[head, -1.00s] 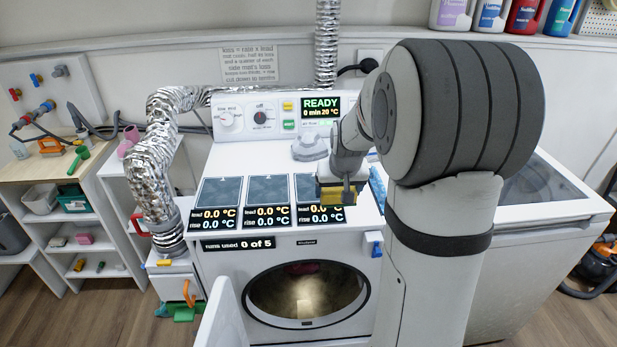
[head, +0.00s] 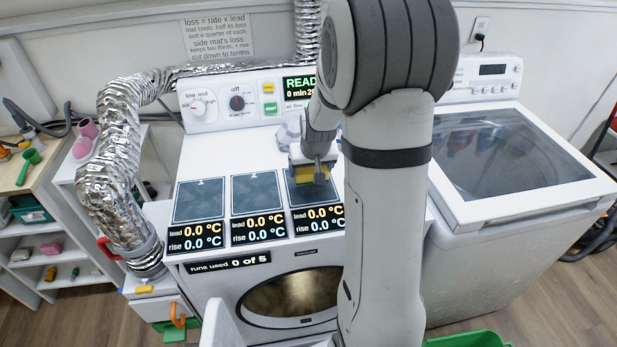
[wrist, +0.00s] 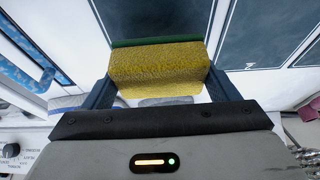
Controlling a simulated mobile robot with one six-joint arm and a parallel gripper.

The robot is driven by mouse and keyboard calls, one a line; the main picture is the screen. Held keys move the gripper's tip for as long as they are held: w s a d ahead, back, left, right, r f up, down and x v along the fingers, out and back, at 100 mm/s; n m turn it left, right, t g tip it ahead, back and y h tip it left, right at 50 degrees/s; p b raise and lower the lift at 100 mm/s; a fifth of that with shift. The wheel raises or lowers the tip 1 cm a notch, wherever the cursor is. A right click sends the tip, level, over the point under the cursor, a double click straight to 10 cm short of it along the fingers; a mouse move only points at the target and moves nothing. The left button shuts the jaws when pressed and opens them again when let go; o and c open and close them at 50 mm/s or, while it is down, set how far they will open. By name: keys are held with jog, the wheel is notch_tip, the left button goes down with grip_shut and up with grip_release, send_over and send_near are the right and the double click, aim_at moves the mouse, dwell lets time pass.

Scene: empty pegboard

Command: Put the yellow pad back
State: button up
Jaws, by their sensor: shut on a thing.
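I cannot tell whether the pad touches the surface below.
Two more dark mats, left (head: 199,200) and middle (head: 256,194), lie beside it with readouts in front. A foil duct (head: 117,150) stands left. The control panel (head: 236,104) rises behind. A glass-lidded washer (head: 497,155) stands right. Shelves (head: 40,255) hold small items at left.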

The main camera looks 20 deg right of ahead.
aim_at(311, 178)
jog(key=shift+s+f, duration=0.1)
jog(key=shift+f, duration=1.9)
jog(key=shift+f, duration=0.15)
jog(key=o, duration=0.9)
jog(key=shift+r, duration=0.45)
jog(key=v, duration=1.1)
jog(key=s+a+r, duration=0.2)
jog(key=s+a, duration=0.1)
jog(key=s, duration=0.4)
jog(key=s+a+r+n, duration=0.1)
jog(key=s+a, duration=0.3)
jog(key=s, duration=0.2)
jog(key=s+a+r+n+g+y, duration=0.1)
jog(key=s+a+r, duration=0.1)
jog(key=s, duration=0.5)
jog(key=shift+s+a+r+b, duration=0.35)
jog(key=shift+a+b, duration=0.05)
jog(key=shift+a, duration=0.35)
